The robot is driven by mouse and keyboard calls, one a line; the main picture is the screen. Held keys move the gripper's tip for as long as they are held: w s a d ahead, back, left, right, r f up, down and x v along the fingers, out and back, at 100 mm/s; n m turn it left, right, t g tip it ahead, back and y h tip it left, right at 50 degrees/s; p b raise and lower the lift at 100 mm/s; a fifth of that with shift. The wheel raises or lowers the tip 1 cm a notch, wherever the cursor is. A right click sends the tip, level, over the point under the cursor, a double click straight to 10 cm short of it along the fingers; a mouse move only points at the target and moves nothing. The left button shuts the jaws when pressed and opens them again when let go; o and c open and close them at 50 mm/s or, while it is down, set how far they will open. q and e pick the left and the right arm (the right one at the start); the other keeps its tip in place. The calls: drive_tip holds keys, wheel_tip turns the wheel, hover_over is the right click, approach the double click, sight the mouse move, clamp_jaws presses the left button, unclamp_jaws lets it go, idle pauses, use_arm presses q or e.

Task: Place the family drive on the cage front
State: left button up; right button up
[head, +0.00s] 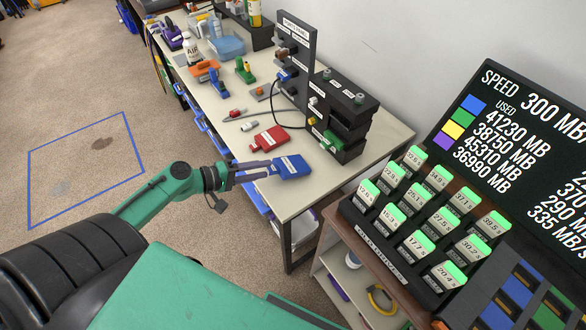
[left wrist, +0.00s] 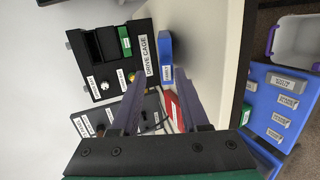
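A blue drive (head: 293,167) with a white label lies on the workbench near its front edge; it also shows in the left wrist view (left wrist: 166,58). A red drive (head: 270,139) lies just behind it. My right gripper is out of view.
A black panel (head: 295,50) with a cable stands left of the cage. Tools and bottles crowd the bench's far end. A rack of several labelled drives (head: 420,215) and a speed screen (head: 520,130) stand at right. Blue bins (left wrist: 285,100) hang along the bench front.

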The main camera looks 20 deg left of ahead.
use_arm(q)
drive_tip(key=shift+v, duration=0.85)
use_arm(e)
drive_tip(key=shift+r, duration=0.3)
